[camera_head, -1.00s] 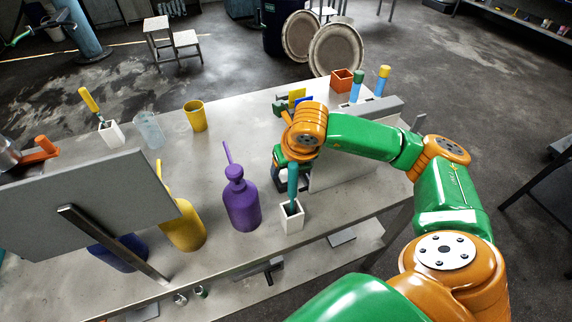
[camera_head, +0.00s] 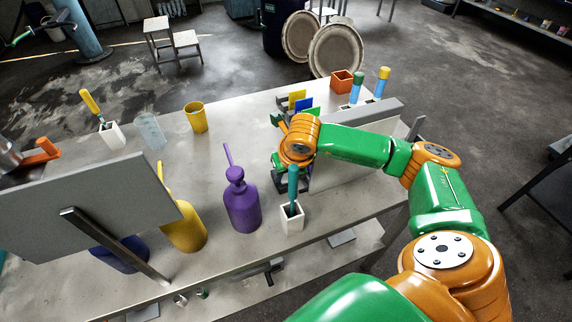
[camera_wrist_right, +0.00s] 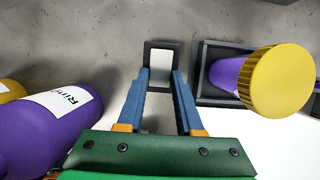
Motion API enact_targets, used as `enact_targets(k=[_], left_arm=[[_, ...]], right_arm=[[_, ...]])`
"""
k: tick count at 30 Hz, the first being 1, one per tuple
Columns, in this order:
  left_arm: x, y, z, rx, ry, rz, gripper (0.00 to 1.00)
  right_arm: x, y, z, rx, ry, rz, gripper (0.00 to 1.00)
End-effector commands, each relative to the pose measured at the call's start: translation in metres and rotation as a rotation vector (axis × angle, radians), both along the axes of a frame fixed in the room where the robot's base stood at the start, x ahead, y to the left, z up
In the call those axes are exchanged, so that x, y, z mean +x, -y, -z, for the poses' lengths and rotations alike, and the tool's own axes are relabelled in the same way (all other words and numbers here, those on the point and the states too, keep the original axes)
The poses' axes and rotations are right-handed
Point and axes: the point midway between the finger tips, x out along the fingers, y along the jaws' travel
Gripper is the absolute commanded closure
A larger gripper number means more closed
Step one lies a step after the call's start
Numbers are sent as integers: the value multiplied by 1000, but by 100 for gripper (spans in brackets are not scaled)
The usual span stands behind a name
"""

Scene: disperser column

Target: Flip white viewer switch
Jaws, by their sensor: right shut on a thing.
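The white viewer switch (camera_wrist_right: 161,62) shows in the right wrist view as a white plate in a dark frame on the grey tabletop. My right gripper (camera_wrist_right: 160,78) has its two blue fingers on either side of the white plate and is shut on it. Part of the plate shows between the fingers. In the head view my right gripper (camera_head: 276,162) is low over the table, right of the purple bottle, and my own wrist hides most of the switch. My left gripper is not in view.
A purple bottle (camera_head: 241,205) and a white holder (camera_head: 291,222) with a teal-handled tool stand close by. A yellow cup (camera_head: 195,117) stands farther back.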

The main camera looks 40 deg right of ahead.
Motion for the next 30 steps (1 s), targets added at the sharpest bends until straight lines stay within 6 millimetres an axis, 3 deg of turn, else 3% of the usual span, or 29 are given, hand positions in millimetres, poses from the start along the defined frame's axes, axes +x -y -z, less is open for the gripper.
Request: enact_targets(k=[9, 20, 21, 24, 30], left_arm=[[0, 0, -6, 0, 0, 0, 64], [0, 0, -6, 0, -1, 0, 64], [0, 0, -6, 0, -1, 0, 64], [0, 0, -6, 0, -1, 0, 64], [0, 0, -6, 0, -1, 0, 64]], right_arm=[[9, 2, -5, 58, -235, 4, 100], [9, 2, -5, 65, -267, 0, 100], [9, 2, -5, 65, -267, 0, 62], [9, 2, -4, 65, -267, 0, 35], [8, 2, -4, 65, -267, 0, 35]])
